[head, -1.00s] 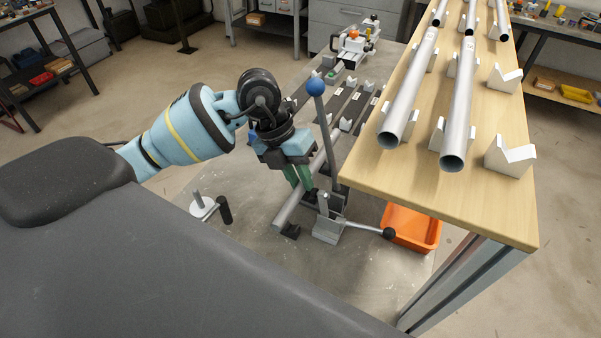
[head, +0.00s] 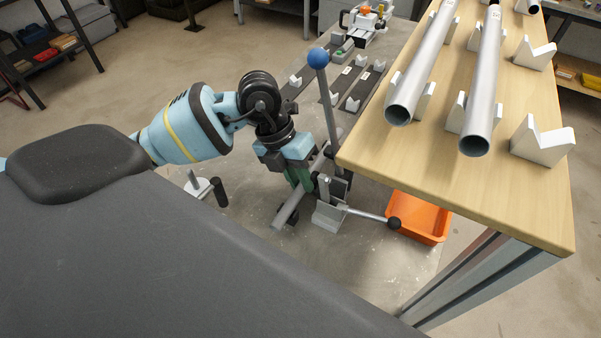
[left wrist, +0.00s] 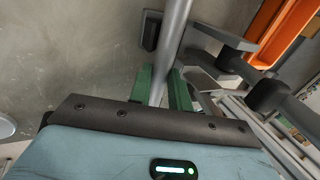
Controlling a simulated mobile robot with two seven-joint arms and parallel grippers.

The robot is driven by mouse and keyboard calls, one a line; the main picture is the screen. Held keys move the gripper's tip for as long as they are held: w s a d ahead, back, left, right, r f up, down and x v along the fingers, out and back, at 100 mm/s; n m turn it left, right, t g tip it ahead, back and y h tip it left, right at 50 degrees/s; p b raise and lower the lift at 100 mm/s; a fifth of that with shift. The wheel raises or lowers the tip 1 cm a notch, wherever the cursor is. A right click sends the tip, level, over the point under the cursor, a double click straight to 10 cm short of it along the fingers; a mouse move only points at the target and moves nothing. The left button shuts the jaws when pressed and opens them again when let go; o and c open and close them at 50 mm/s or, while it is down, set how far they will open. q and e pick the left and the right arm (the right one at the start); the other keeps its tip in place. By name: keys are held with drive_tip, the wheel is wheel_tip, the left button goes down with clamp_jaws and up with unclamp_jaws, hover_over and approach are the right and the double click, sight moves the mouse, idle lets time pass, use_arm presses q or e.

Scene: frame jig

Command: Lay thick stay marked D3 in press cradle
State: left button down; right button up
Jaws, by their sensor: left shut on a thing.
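My left gripper (head: 301,181) points down with its green fingers shut on a grey metal tube (head: 290,208), which lies at a slant beside the lever press. In the left wrist view the same tube (left wrist: 176,35) runs up between the green fingers (left wrist: 161,90). No marking is readable on it. The press (head: 330,209) has an upright lever with a blue ball (head: 318,58) and a side handle with a black knob (head: 394,223). A dark block (left wrist: 151,30) sits beside the tube's near end. The gripper partly hides the tube and its supports. My right gripper is out of view.
A wooden table (head: 445,181) at right holds thick tubes (head: 482,95) in white V-blocks (head: 541,140). An orange bin (head: 416,217) stands below its edge. Dark strips with white V-blocks (head: 353,103) lie beyond the press. A white-based post (head: 198,187) stands left.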

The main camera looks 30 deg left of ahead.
use_arm(q)
drive_tip(key=c, duration=1.2)
unclamp_jaws()
drive_tip(key=v, duration=0.8)
drive_tip(key=shift+f, duration=0.1)
